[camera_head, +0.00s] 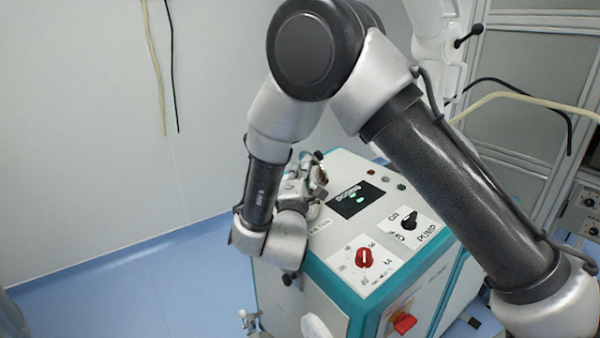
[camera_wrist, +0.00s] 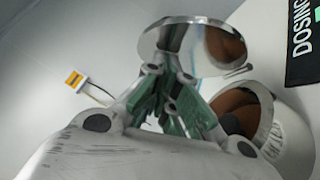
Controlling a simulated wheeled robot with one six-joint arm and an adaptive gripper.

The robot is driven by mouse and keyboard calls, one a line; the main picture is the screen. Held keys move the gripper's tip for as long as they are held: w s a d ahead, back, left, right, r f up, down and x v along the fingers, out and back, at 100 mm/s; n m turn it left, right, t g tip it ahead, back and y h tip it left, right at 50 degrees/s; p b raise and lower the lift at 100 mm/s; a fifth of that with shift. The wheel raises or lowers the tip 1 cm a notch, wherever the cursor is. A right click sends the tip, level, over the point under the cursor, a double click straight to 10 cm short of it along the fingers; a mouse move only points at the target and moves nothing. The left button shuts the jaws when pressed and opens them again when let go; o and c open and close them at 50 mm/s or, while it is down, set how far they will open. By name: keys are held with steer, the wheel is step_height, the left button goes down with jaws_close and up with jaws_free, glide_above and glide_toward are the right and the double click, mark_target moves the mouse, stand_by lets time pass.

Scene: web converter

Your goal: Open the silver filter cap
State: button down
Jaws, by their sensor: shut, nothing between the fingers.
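The silver filter cap (camera_wrist: 205,32) is a round, mirror-like disc in the wrist view. It stands swung away from the silver filter housing (camera_wrist: 285,130), whose round mouth shows a brown-orange inside. A thin piece at the disc's right edge seems to link the two. My gripper (camera_wrist: 172,78) is shut and empty, with its fingertips in front of the disc's lower left part. I cannot tell whether they touch it. The disc reflects the green-grey fingers. In the head view my arm mostly hides the cap and housing on top of the machine.
The white and teal machine (camera_head: 335,262) carries a dark dosing display (camera_head: 357,198), a red knob (camera_head: 364,257), a black pump knob (camera_head: 409,222) and a red switch (camera_head: 404,322). A yellow-marked tag (camera_wrist: 75,80) lies left in the wrist view. Blue floor is free at left.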

mark_target(313, 161)
steer(key=shift+w+d+r, duration=0.1)
steer(key=shift+d+r, duration=0.05)
steer(key=shift+w+d+r+m+g, duration=0.35)
steer(key=shift+d+r+m+g, duration=0.15)
steer(key=shift+m+g, duration=0.3)
steer(key=shift+w+d+r+m+g, duration=0.4)
steer(key=shift+d+m+g, duration=0.2)
steer(key=shift+m, duration=0.2)
steer(key=shift+w+d+r, duration=0.15)
steer(key=shift+w+d, duration=0.25)
steer(key=shift+d, duration=0.1)
